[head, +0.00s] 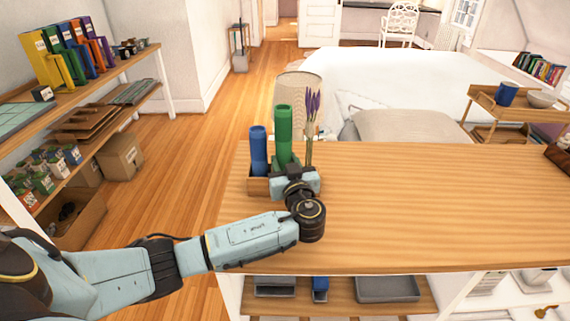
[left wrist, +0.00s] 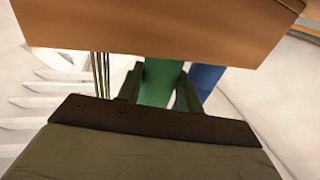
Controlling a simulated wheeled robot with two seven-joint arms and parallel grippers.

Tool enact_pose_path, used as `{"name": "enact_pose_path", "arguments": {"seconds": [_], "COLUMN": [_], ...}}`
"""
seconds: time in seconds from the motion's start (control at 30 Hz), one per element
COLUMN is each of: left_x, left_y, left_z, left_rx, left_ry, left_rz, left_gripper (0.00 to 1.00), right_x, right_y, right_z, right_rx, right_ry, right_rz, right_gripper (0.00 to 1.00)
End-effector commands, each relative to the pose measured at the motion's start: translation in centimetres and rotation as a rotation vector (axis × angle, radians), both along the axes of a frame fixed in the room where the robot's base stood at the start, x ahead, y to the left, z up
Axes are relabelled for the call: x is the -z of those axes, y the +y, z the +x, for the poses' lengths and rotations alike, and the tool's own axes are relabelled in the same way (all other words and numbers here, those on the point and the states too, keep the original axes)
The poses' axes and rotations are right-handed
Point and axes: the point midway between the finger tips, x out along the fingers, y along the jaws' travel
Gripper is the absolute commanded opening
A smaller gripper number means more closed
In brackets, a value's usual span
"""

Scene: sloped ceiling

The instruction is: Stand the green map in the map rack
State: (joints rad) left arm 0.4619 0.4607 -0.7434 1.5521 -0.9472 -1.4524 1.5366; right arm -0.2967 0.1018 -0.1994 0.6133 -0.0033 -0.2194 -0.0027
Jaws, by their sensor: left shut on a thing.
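The green map (head: 284,135) is an upright green tube in the head view. It stands at the left end of the wooden counter, right of an upright blue tube (head: 258,148) in the wooden map rack (head: 257,186). My left gripper (head: 290,172) is shut on the green map low down. The left wrist view shows the green map (left wrist: 160,84) between its fingers, with the blue tube (left wrist: 205,78) beside it. Wood (left wrist: 160,30) covers the tube's end there, and my gripper hides it in the head view, so I cannot tell how deep it sits. My right gripper is not in view.
Purple flowers (head: 313,104) stand close right of the green map, with a lampshade (head: 298,92) behind. A shelf with colored binders (head: 68,48) stands at left. A small shelf unit holds a blue cup (head: 507,94).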

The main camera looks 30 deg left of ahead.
Motion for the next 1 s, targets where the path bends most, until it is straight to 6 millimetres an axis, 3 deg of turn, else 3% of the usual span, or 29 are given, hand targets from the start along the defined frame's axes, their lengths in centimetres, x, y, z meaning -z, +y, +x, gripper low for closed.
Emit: {"name": "enact_pose_path", "arguments": {"seconds": [0.07,0.1,0.17,0.47,0.7,1.0], "left_x": [0.9,0.9,1.0,1.1,-0.5,-0.2], "left_y": [-0.1,-0.1,-0.1,-0.1,-0.3,-5.8], "left_z": [-0.2,-0.2,-0.2,-0.3,-0.4,-5.5], "left_rx": [0.002,0.002,0.002,0.003,0.005,0.005], "left_ry": [0.018,0.019,0.021,0.026,0.026,0.017], "left_rz": [0.000,0.000,0.000,0.001,0.001,-0.005], "left_gripper": [0.14,0.40,0.45,0.45,0.45,0.45], "right_x": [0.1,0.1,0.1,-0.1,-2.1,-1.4], "right_y": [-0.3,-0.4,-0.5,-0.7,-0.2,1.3], "right_z": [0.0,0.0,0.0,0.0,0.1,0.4], "right_rx": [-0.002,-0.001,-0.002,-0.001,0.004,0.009], "right_ry": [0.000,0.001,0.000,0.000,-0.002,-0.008], "right_rz": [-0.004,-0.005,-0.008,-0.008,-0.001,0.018], "right_gripper": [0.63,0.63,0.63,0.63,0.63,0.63]}}
